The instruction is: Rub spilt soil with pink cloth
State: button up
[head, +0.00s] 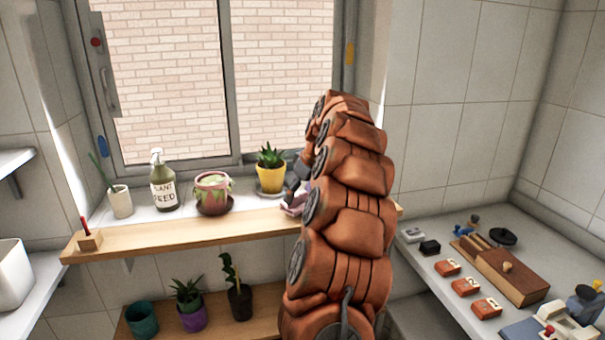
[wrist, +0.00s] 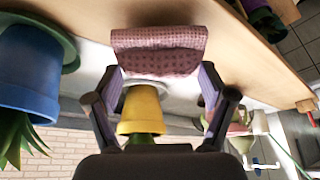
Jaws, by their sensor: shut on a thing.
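My gripper (head: 294,188) is over the wooden window shelf, right of the yellow pot, mostly hidden by my arm in the head view. In the wrist view my gripper (wrist: 161,72) is shut on the pink cloth (wrist: 158,48), a dark pink, patterned, folded piece between the fingertips. Only a small pink part of the cloth (head: 292,207) shows in the head view, close to the shelf surface. I cannot tell whether it touches. No spilt soil is clearly visible; the area behind my arm and under the cloth is hidden.
The yellow potted plant (head: 271,170) stands close to my gripper; its pot (wrist: 139,108) shows between the fingers. A blue pot (wrist: 28,75) stands to one side. The shelf (head: 150,238) also holds a green-pink pot (head: 212,188) and a plant feed bottle (head: 163,185).

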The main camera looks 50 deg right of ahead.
jog(key=shift+r+p, duration=0.85)
jog(key=shift+r, duration=2.3)
jog(key=shift+p, duration=0.45)
